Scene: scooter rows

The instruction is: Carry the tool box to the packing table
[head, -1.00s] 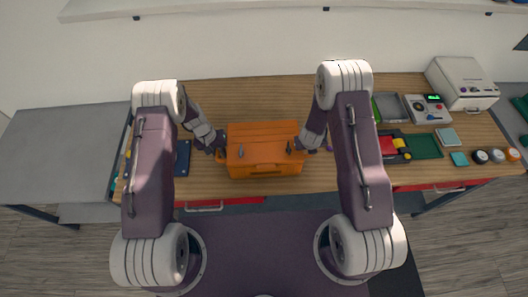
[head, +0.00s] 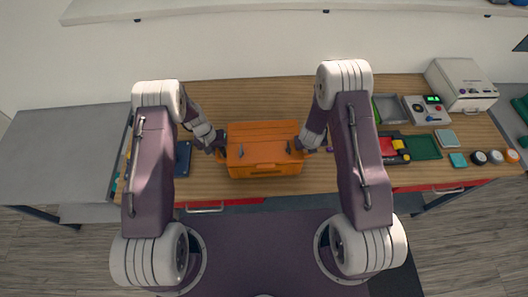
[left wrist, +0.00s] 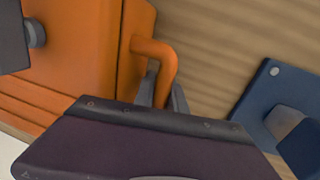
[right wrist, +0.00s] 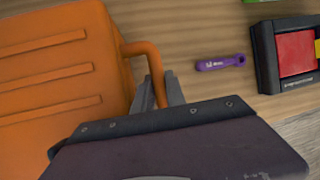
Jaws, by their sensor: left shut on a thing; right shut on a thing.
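The orange tool box (head: 265,157) is over the wooden table, between my two arms, with its lid closed. It also shows at the left of the left wrist view (left wrist: 75,60) and of the right wrist view (right wrist: 60,75). My left gripper (head: 220,150) is shut on the handle (left wrist: 158,50) at the box's left end. My right gripper (head: 301,147) is shut on the handle (right wrist: 145,52) at its right end. The box looks level. I cannot tell whether its underside touches the table. Which surface is the packing table is not marked.
The wooden table (head: 235,93) holds a blue item (head: 183,157) left of the box and a purple tool (right wrist: 220,63) right of it. Trays, a white machine (head: 461,84) and small jars (head: 495,157) stand farther right. A bare grey table (head: 60,150) stands at left.

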